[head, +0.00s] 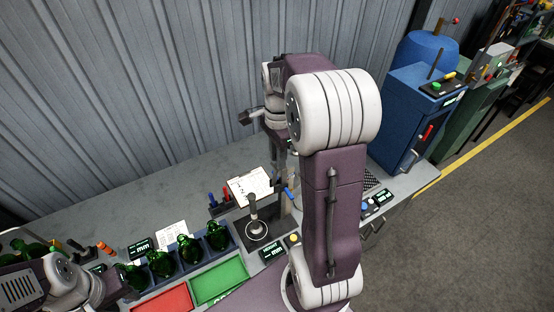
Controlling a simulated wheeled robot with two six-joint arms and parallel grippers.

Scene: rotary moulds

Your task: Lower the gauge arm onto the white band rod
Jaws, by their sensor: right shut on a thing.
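My right gripper (281,174) points down over the bench beside a dark gauge stand (262,241). Its fingers are shut on a small dark part, taken to be the gauge arm, which is mostly hidden by the fingers and my arm. Left of it, an upright grey rod (253,209) with a dark top stands on the black base, with a pale ring round its foot. A white band on this rod is too small to make out. My left arm is at the lower left; its wrist (98,290) shows, but its fingertips are not clear.
Green glass bottles (188,248) stand in a dark blue rack. Red (164,300) and green (219,281) trays lie in front. A white card (249,185) and blue and red handles (220,198) are behind the rod. A blue machine (396,112) stands at right.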

